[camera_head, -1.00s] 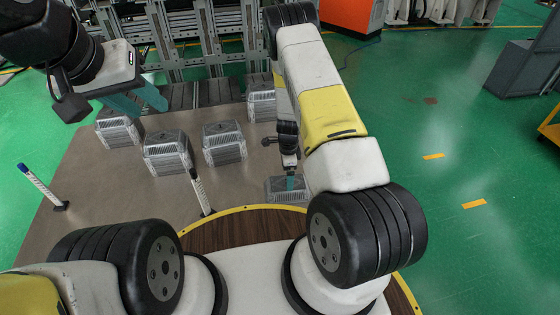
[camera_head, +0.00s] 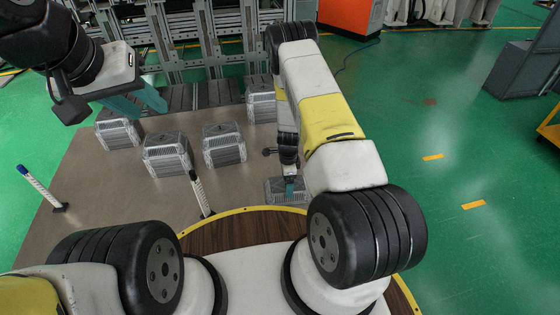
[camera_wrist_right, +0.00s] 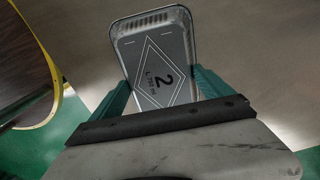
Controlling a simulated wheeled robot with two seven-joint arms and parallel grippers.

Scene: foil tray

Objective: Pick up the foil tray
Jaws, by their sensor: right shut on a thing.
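A silver foil tray (camera_head: 276,188) is at the front of the grey-brown table, near its right side, partly hidden by my right arm. My right gripper (camera_head: 290,184) is at this tray from above.
Several stacks of similar foil trays (camera_head: 168,155) stand further back on the table (camera_head: 110,190). Two thin upright posts, one at the left (camera_head: 40,187) and one near the middle (camera_head: 201,193), rise from the table's front part. Metal racks stand behind.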

